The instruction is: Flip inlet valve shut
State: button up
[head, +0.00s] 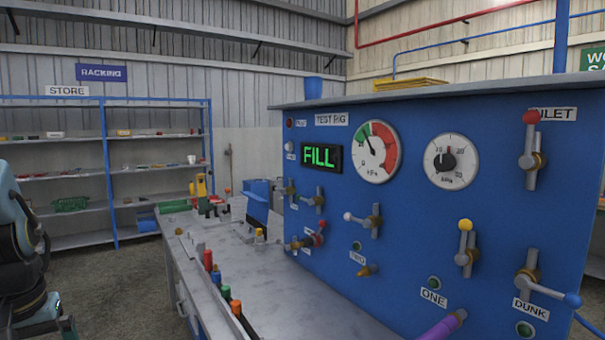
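The inlet valve (532,160) is at the upper right of the blue test rig panel (480,90), beside a label ending in "NLET" (557,114). Its lever stands upright, with a red ball (531,117) on top that covers the start of the label. The brass valve body is behind the lever. Part of my teal and black arm shows at the left edge, far from the valve. I cannot see my gripper's fingers.
Other valves are below: a yellow-ball valve (466,247) with upright lever and a blue-ball valve (540,285) marked DUNK. The display (321,157) reads FILL. A grey bench (235,265) with tools stands before the panel. Shelves (105,165) are behind; floor at left is open.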

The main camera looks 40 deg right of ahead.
aim_at(531, 118)
jog(key=z, duration=1.6)
